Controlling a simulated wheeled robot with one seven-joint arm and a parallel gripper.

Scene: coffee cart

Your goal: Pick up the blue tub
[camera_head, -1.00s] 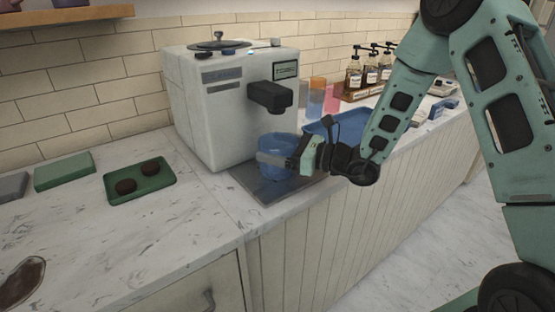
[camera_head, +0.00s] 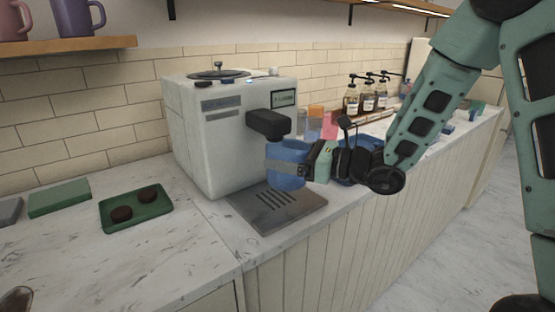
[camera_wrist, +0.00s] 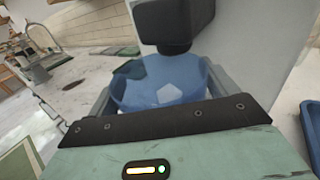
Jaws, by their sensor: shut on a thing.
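The blue tub (camera_head: 287,160) is a translucent round container, held in front of the coffee machine just below its black spout (camera_head: 268,124). My gripper (camera_head: 287,168) is shut on the tub, with its fingers along the tub's sides. The tub is upright and lifted clear of the metal drip tray (camera_head: 277,212). In the wrist view the tub (camera_wrist: 160,85) sits between the two fingers (camera_wrist: 158,98), and a pale patch shows inside it. The gripper body hides its near lower side there.
The white coffee machine (camera_head: 215,150) stands close behind the tub. A green tray (camera_head: 137,213) with two dark round pieces lies at left. Syrup bottles (camera_head: 367,97) and coloured cups (camera_head: 315,118) stand at the back right. The left counter front is mostly clear.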

